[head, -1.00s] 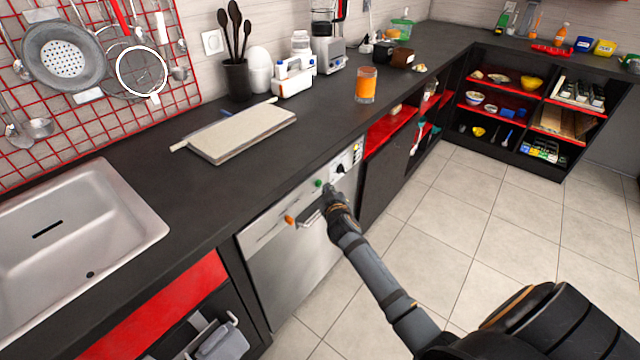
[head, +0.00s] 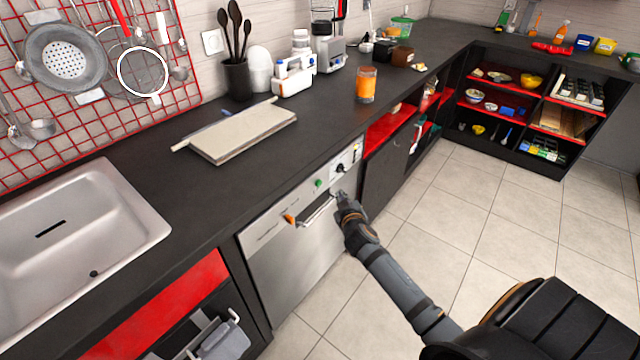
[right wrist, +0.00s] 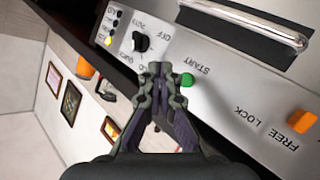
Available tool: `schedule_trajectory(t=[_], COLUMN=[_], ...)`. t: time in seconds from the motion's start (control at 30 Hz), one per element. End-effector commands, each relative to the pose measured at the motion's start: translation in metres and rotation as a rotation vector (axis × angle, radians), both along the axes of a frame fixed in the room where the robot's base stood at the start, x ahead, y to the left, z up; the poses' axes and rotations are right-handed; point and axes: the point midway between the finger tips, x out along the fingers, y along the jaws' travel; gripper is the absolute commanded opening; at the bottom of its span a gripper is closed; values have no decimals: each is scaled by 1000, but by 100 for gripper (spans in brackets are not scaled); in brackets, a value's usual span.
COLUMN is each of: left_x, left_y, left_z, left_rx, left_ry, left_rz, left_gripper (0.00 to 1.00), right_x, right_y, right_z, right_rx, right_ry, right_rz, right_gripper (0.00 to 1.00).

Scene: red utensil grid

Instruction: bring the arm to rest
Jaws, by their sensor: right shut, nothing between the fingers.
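My right gripper (head: 341,197) is shut and empty in front of the upper right part of a dishwasher (head: 290,275). In the right wrist view my right gripper (right wrist: 158,70) points at the control panel, with its fingertips between the black knob (right wrist: 140,42) and the green START button (right wrist: 187,80). I cannot tell whether the tips touch the panel. An orange FREE/LOCK latch (right wrist: 302,122) shows at the right of that view, and the handle (head: 317,212) is on the dishwasher front. My left gripper is not in view.
A dark counter (head: 120,240) runs above the dishwasher, with a sink (head: 90,225) at the left. On it are a cutting board (head: 245,133) and a glass of orange drink (head: 366,84). Red-edged shelves (head: 520,100) stand at the back right. The tiled floor (head: 480,220) is open.

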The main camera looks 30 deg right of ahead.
Motion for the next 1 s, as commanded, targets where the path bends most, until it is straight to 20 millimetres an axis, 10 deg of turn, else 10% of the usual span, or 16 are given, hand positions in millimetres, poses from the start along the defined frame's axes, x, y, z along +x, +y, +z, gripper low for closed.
schedule_trajectory(t=[0.47, 0.67, 1.0], left_x=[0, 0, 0], left_y=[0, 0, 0], left_z=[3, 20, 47], left_rx=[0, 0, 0], left_ry=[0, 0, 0], left_rz=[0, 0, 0], left_gripper=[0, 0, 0], right_x=[-6, -66, -292], right_y=[-1, 1, 46], right_z=[-22, -156, -351], right_rx=[13, 105, 316], right_ry=[45, 316, 796], right_rz=[-2, -3, -39], right_gripper=[0, 0, 0])
